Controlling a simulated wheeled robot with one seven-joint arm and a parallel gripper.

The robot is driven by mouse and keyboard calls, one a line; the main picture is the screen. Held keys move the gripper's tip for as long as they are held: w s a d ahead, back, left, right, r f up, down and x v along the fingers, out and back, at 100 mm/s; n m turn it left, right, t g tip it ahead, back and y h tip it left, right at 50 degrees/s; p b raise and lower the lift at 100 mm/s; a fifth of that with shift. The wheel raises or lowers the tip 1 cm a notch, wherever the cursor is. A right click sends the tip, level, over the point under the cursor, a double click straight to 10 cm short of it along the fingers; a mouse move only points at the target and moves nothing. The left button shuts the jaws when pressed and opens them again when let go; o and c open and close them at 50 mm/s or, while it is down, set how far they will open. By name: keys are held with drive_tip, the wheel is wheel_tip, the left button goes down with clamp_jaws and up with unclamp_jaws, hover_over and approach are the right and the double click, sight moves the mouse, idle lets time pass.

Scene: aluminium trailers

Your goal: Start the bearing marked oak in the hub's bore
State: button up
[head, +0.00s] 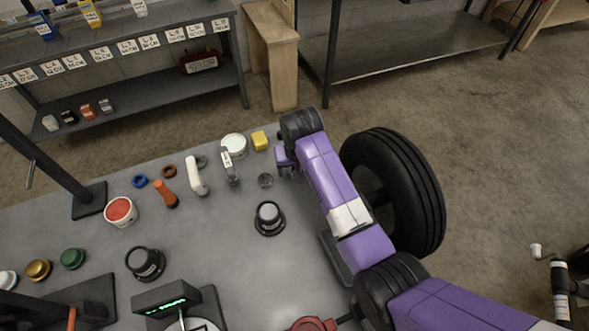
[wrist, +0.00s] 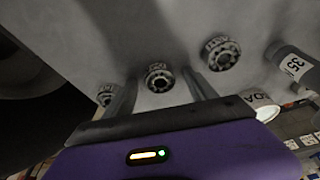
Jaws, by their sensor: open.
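My gripper (wrist: 159,76) is open above the bench. In the wrist view its fingers stand either side of a middle bearing (wrist: 159,80), and I see no contact. A second bearing (wrist: 222,55) lies to the right and a third (wrist: 107,95) to the left, partly behind a finger. Their labels are too blurred to tell which reads oak. The head view shows one bearing (head: 265,181); my arm covers the gripper's fingertips (head: 297,174). A black flanged piece with a pale top (head: 269,215) stands on the bench and may be the hub. A similar labelled one (head: 146,263) stands left.
A large tyre (head: 428,195) stands right of my arm. A grey cylinder marked 35 (wrist: 295,64), a white tub (head: 233,142) and a yellow block (head: 259,140) sit near the bench's far edge. A digital display (head: 170,300) is at the front. The bench middle is mostly clear.

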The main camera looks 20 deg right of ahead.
clamp_jaws()
drive_tip(key=shift+r, duration=0.1)
